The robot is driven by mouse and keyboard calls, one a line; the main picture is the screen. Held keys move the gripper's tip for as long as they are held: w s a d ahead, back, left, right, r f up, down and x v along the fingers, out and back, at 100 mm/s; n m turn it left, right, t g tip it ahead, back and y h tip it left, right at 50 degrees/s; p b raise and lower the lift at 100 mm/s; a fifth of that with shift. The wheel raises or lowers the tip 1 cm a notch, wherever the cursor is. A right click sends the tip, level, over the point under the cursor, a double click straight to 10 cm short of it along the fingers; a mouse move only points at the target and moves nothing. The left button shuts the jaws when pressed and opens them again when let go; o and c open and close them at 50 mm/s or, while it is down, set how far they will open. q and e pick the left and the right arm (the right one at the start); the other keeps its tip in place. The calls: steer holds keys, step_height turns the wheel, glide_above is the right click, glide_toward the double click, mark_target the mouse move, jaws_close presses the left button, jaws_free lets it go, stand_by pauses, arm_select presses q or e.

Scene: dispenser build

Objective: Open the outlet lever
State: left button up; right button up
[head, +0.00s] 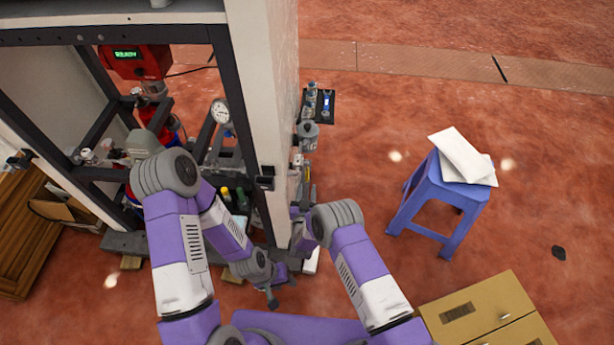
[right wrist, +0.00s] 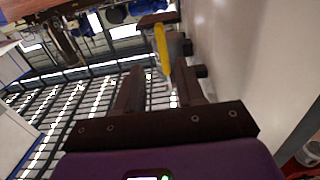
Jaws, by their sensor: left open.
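A yellow lever handle (right wrist: 162,48) hangs from dark fittings on the side wall in the right wrist view. It also shows small in the head view (head: 307,171), on the outer side of the dispenser cabinet (head: 265,90). My right gripper (right wrist: 158,84) has its fingers apart, with the handle's end in or just beyond the gap between the fingertips. I see no clear contact. In the head view, this gripper (head: 300,217) is mostly hidden behind its own arm. My left gripper (head: 280,290) is open and empty, low in front of the cabinet, away from the lever.
A red unit with a green display (head: 136,60) and a pressure gauge (head: 221,111) are inside the cabinet frame. A small dark shelf (head: 322,105) juts from its side. A blue stool (head: 438,195) and a cardboard box (head: 485,315) stand right. Floor between cabinet and stool is clear.

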mark_target(307, 176)
steer(key=w+b, duration=0.1)
steer(key=w, duration=0.3)
steer(key=w+b, duration=0.1)
steer(key=w, duration=0.1)
steer(key=shift+w+a+r+b, duration=0.1)
steer(key=shift+w+a+b, duration=0.15)
steer(key=shift+b, duration=0.05)
steer(key=shift+w+r, duration=0.1)
steer(key=shift+w, duration=0.5)
jaws_close()
